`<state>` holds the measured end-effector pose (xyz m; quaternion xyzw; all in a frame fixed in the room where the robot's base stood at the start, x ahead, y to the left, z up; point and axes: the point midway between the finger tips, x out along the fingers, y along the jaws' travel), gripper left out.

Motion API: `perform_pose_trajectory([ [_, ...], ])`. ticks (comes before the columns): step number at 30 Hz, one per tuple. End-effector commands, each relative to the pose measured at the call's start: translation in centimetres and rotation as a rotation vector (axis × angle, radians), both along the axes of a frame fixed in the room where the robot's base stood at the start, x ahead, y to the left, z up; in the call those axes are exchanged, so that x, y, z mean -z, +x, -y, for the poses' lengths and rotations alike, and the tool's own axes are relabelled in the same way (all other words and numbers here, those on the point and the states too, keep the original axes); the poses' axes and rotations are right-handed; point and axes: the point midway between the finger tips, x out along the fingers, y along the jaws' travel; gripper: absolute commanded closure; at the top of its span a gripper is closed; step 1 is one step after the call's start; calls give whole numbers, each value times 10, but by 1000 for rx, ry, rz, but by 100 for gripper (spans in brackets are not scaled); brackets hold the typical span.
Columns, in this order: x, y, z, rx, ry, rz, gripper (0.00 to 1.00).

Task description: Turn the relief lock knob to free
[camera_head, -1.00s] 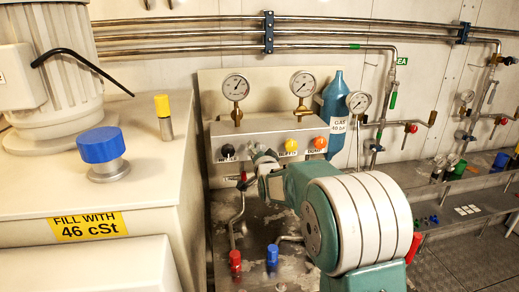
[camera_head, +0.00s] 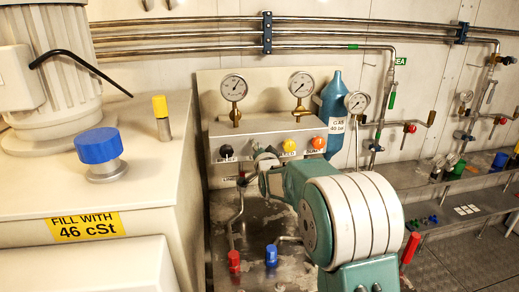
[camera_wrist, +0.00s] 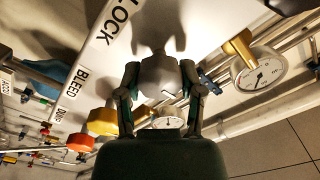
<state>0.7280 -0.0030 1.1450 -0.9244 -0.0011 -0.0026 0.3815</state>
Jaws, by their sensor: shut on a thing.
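My gripper (camera_head: 261,155) is at the front of the grey valve panel (camera_head: 222,130), between a black knob (camera_head: 226,151) and a yellow knob (camera_head: 289,146). In the wrist view my gripper (camera_wrist: 160,45) has its fingers closed together near the panel's LOCK label (camera_wrist: 122,18). The yellow knob (camera_wrist: 103,121) and the red-orange knob (camera_wrist: 80,142) are beside the gripper, near the BLEED label (camera_wrist: 76,83).
Two gauges (camera_head: 233,88) (camera_head: 301,84) stand on the panel top; one gauge (camera_wrist: 258,74) is close in the wrist view. A blue gas bottle (camera_head: 332,105) is at right. Below are red (camera_head: 234,261) and blue (camera_head: 271,255) valve handles. A white tank (camera_head: 150,180) fills the left.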

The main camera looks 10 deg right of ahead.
Motion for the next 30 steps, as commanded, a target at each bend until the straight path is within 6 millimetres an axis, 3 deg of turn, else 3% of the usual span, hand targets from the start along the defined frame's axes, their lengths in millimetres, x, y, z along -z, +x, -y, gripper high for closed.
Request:
perform_pose_trajectory([
  [11, 8, 0, -2, -3, -149, -18, 99],
  [30, 10, -1, -3, -7, -739, -21, 99],
])
